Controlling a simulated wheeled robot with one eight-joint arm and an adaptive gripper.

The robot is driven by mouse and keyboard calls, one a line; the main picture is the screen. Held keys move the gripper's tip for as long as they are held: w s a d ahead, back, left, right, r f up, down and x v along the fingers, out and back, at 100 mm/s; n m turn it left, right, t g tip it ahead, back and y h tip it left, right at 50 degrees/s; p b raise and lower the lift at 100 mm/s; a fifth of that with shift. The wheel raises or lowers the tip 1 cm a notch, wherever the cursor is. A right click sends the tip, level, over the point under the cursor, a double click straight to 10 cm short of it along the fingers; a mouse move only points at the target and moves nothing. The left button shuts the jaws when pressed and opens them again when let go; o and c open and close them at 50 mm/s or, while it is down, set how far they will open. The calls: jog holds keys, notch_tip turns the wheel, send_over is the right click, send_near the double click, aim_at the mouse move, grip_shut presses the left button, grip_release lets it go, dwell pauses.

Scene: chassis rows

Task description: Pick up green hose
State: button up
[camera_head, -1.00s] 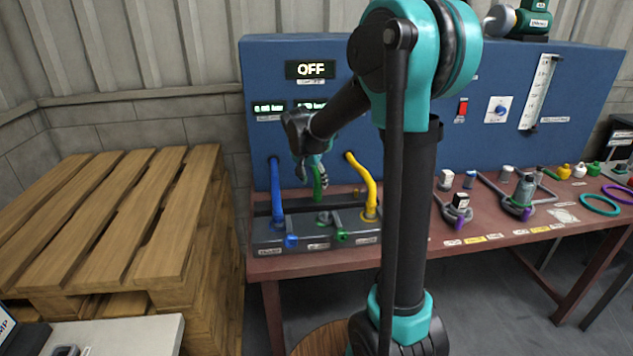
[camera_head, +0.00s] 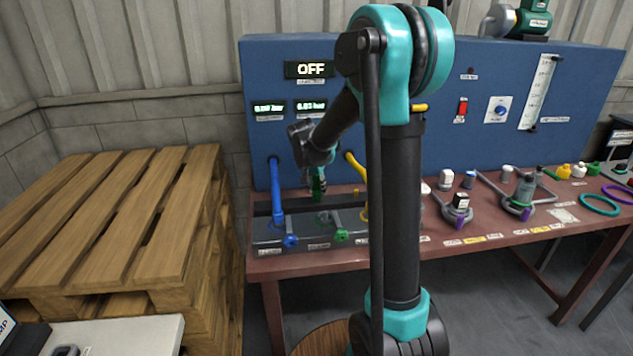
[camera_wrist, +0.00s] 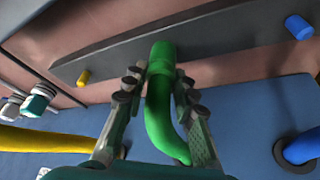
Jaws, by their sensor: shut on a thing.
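The green hose (camera_wrist: 158,105) is between the two fingers of my gripper (camera_wrist: 158,92) in the wrist view. The fingers are shut on it. Its thicker end sticks out past the fingertips and overlaps the dark grey block (camera_wrist: 215,38); I cannot tell if it touches. The rest curves down in the picture towards the blue panel (camera_wrist: 220,125). In the head view my gripper (camera_head: 319,180) is small and partly dark. The green hose (camera_head: 318,188) shows below it, above the dark block (camera_head: 265,238) on the bench.
A blue hose (camera_head: 275,190) stands left of the gripper. A yellow hose (camera_head: 360,185) stands right, partly hidden by my arm. Fittings and several bottles stand along the bench (camera_head: 470,255) to the right. A wooden pallet stack (camera_head: 110,220) is at the left.

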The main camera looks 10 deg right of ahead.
jog(key=shift+r, duration=0.2)
grip_shut()
notch_tip(320, 180, up, 20)
jog(key=shift+f, duration=0.15)
dwell(0.4)
